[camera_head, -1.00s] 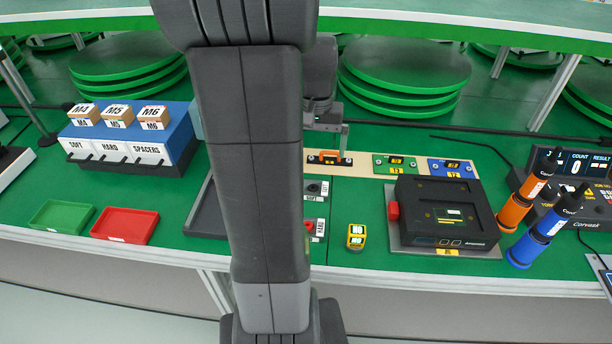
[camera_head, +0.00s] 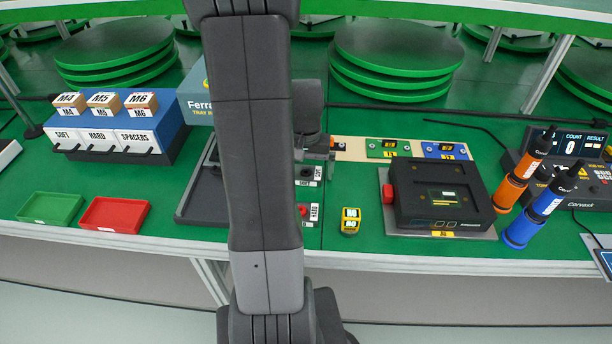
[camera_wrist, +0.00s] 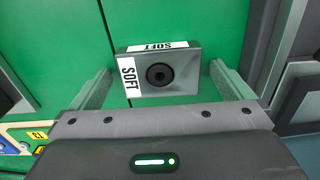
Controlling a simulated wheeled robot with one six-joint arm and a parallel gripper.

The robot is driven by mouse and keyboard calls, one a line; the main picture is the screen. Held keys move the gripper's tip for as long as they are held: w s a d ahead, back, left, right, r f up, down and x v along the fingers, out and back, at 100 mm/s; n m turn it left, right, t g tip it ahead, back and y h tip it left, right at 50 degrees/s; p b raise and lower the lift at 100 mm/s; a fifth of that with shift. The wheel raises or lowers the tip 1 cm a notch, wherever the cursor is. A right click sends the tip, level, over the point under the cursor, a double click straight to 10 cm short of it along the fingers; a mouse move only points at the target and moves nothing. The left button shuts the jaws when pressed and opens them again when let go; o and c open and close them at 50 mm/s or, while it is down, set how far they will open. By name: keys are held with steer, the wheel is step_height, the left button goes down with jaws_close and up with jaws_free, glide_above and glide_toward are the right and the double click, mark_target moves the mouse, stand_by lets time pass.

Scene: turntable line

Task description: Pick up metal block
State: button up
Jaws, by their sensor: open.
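A grey, metal-looking block (camera_wrist: 165,75) with a dark round hole and white SOFT labels lies on the green surface in the wrist view. In the head view a small dark block (camera_head: 306,173) with a SOFT label shows just right of my arm, partly covered. My gripper (camera_wrist: 159,72) is open, with one finger on each side of the block and visible gaps between. I cannot tell how far above the surface the fingertips are. In the head view my arm and wrist hide most of the gripper.
A HARD-labelled piece with a red knob (camera_head: 304,211) sits in front of the SOFT one. A dark tray (camera_head: 200,205) lies left, a yellow block (camera_head: 350,221) and a black device (camera_head: 440,206) right. A wooden strip (camera_head: 352,149) with coloured plates lies behind.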

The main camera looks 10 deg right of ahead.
steer(key=c, duration=1.1)
